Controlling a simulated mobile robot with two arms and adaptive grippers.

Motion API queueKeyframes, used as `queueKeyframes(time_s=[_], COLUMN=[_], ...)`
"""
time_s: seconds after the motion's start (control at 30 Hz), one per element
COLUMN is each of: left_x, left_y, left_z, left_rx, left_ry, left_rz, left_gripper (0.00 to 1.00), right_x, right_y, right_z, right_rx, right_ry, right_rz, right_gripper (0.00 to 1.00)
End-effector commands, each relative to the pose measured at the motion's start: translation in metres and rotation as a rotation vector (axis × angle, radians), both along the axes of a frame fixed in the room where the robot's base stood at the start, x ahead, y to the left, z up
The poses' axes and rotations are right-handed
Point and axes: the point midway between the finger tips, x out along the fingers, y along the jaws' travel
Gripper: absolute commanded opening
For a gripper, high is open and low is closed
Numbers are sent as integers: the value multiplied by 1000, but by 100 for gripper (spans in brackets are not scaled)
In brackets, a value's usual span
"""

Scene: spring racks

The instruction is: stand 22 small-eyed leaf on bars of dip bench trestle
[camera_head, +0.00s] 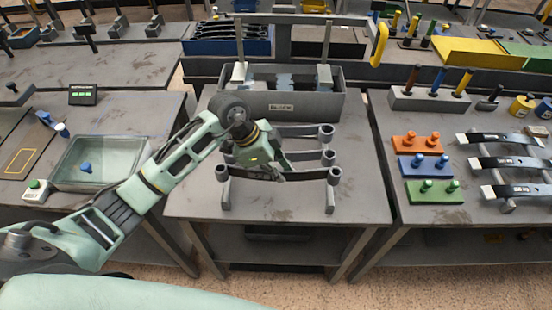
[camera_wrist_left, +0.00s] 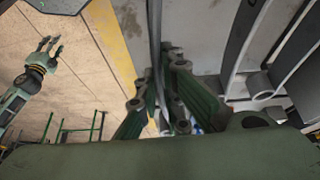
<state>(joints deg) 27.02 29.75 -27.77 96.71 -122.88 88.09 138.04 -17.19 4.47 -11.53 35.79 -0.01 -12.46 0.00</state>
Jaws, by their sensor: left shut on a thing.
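My left gripper (camera_head: 262,172) is over the front of the trestle on the middle bench, shut on a dark, curved leaf (camera_head: 305,175). The leaf lies crosswise at the front of the trestle (camera_head: 331,200); I cannot tell whether it touches the bars. In the left wrist view the leaf (camera_wrist_left: 155,35) shows edge-on as a thin strip between the fingers (camera_wrist_left: 165,95). More dark strips (camera_head: 300,131) lie across the trestle farther back, partly hidden by my gripper. My right gripper (camera_wrist_left: 48,46) shows small at the left of the wrist view, fingers spread and empty.
A grey bin (camera_head: 310,105) labelled BLACK stands behind the trestle. The left bench holds a clear tank (camera_head: 105,165) with a blue piece. The right bench holds colored peg blocks (camera_head: 424,168) and a rack of leaves (camera_head: 510,163). The middle bench's front edge is bare.

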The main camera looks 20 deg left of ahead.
Motion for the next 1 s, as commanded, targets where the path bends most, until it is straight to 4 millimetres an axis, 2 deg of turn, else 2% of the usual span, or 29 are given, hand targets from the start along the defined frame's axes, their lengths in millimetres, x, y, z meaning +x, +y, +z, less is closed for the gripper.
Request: queueKeyframes(time_s=[0.43, 0.67, 1.0], left_x=[1, 1, 1], left_y=[-1, 0, -1], left_z=[3, 4, -24], left_rx=[-4, -3, -3], left_ry=[-5, -4, -4], left_rz=[1, 1, 0], left_gripper=[0, 0, 0], right_x=[1, 0, -2], right_y=[-5, -5, -5], right_z=[1, 9, -8], right_rx=[-6, -7, -6], right_ry=[2, 4, 7], right_rz=[-2, -2, -2], right_gripper=[40, 40, 40])
